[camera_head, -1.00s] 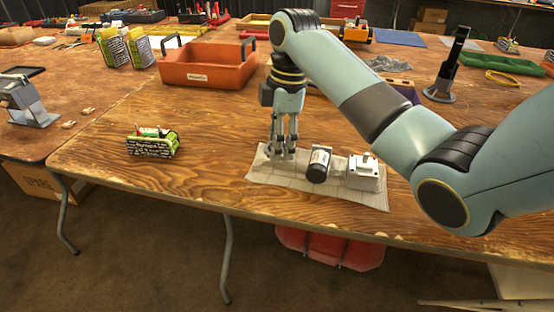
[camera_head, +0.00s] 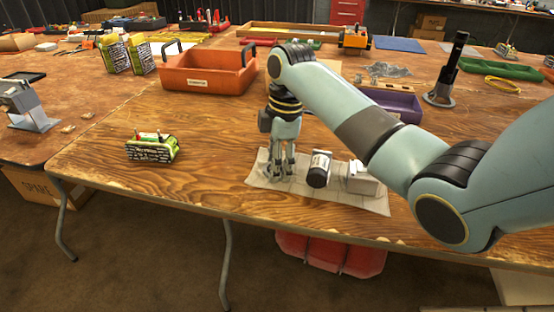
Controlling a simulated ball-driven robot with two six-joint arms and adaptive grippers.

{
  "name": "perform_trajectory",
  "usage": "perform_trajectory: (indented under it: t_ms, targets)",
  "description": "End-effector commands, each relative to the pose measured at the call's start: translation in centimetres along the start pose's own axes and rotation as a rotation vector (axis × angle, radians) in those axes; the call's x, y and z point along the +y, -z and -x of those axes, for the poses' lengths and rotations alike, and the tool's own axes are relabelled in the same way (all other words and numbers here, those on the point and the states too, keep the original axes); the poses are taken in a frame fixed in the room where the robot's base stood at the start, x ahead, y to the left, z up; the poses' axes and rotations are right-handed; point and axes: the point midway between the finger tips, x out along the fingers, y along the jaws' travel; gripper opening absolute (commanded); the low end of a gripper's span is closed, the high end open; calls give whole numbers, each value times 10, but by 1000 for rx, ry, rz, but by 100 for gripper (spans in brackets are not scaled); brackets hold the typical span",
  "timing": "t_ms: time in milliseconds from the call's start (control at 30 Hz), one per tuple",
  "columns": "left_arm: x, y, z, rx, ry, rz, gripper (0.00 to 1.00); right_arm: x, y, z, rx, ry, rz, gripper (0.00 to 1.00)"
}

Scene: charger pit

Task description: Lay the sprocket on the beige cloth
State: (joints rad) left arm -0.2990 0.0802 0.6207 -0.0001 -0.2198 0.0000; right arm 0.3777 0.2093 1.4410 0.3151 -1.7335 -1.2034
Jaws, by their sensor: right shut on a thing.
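The beige cloth (camera_head: 340,199) lies near the front edge of the wooden table. My right gripper (camera_head: 280,178) points down over the left end of the cloth, its fingertips at or just above it. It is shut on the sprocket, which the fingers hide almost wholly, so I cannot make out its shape. A dark cylinder with a white end (camera_head: 319,169) lies on the cloth right of the gripper. A white block (camera_head: 361,180) sits on the cloth further right, partly behind my arm. My left gripper is not in view.
A green and black pack (camera_head: 152,151) stands to the left on the table. An orange tote (camera_head: 205,77) is behind it. A purple bin (camera_head: 398,103) and a black upright tool (camera_head: 449,75) stand behind my right arm. Bare wood lies between pack and cloth.

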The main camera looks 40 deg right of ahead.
Motion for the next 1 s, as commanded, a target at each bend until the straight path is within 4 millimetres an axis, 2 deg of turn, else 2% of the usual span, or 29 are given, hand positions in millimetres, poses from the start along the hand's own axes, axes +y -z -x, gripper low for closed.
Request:
perform_trajectory:
  t_ms: [133,167,333,633,767,867,1000]
  targets:
    - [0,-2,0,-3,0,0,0,-3,-2,-6,-3,8,-2,4]
    - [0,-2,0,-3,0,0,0,-3,-2,-7,-3,9,-2,53]
    - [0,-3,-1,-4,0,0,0,-4,-2,-8,-4,10,-3,74]
    - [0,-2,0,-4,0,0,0,-3,-2,-6,-4,9,-3,74]
    - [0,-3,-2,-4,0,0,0,-2,-1,1,-3,6,-2,74]
    - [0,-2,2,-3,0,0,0,-1,0,20,-2,3,-2,74]
    - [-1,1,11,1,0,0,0,0,0,54,-1,0,-1,74]
